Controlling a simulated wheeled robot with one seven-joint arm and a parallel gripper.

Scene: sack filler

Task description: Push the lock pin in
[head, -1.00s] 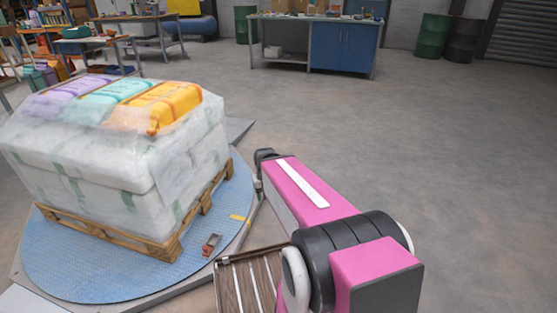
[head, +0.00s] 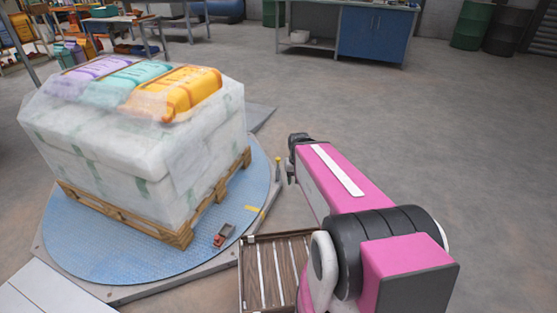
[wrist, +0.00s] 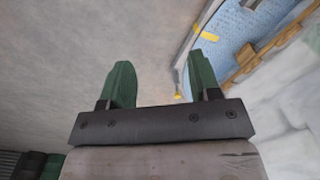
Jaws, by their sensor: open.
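A thin upright post with a yellow top (head: 278,162), which looks like the lock pin, stands at the right edge of the blue turntable (head: 90,255) in the head view. A small yellow spot (wrist: 178,97) in the wrist view, near the right finger, may be its top. My gripper (wrist: 161,82) is open with nothing between its green fingers. In the head view the end of my arm is just right of the post, and the fingertips are mostly hidden. I cannot tell how deep the pin sits.
A wooden pallet (head: 120,213) with wrapped white sacks (head: 150,150) stands on the turntable. A small red and grey part (head: 222,236) lies near its front corner. A slatted wooden piece (head: 272,262) is beside my arm. The floor to the right is clear.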

